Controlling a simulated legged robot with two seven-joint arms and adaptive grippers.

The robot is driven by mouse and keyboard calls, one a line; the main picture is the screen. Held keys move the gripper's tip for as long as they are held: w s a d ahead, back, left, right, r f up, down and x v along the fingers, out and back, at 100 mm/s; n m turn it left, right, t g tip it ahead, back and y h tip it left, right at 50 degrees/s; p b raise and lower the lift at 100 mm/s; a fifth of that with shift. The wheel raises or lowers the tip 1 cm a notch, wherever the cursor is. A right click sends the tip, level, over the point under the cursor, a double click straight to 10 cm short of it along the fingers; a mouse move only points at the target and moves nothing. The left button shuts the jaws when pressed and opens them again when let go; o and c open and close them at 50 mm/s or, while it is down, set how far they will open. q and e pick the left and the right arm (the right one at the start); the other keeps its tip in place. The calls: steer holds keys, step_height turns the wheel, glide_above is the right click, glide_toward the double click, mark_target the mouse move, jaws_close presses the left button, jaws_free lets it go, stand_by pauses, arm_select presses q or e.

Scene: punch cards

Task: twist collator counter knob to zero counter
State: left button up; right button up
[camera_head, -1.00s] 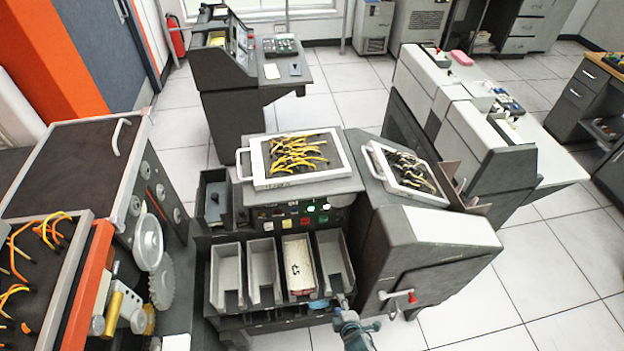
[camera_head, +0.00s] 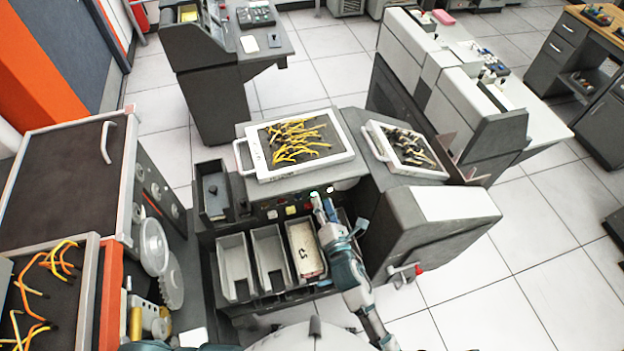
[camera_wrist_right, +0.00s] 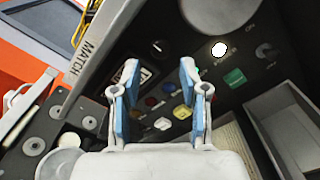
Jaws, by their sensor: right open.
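The collator (camera_head: 415,215) is a dark grey machine with a sloped control panel above its card bins. In the right wrist view the panel (camera_wrist_right: 215,90) shows a small dark round knob (camera_wrist_right: 158,47) just beyond my fingertips. A small light-framed window (camera_wrist_right: 148,76), perhaps the counter, lies partly hidden behind the left finger; its digits cannot be read. Another dark knob (camera_wrist_right: 266,52) sits farther right. My right gripper (camera_head: 325,201) is over the panel; in the wrist view it is open (camera_wrist_right: 160,72), with blue-padded fingers apart and nothing held. My left gripper is not visible.
Grey bins (camera_head: 234,268) line the collator's front, one holding cards (camera_head: 305,250). Trays of yellow (camera_head: 257,157) and dark (camera_head: 377,140) wires lie on top. Another machine (camera_head: 70,165) stands left.

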mark_target(318, 189)
steer(key=x, duration=0.6)
steer(key=shift+w+a+f, duration=0.15)
steer(key=shift+w+a, duration=0.05)
steer(key=shift+a, duration=0.15)
steer(key=shift+s+d, duration=0.1)
steer(key=shift+d, duration=0.6)
steer(key=c, duration=0.8)
steer(key=shift+s+a, duration=0.1)
jaws_close()
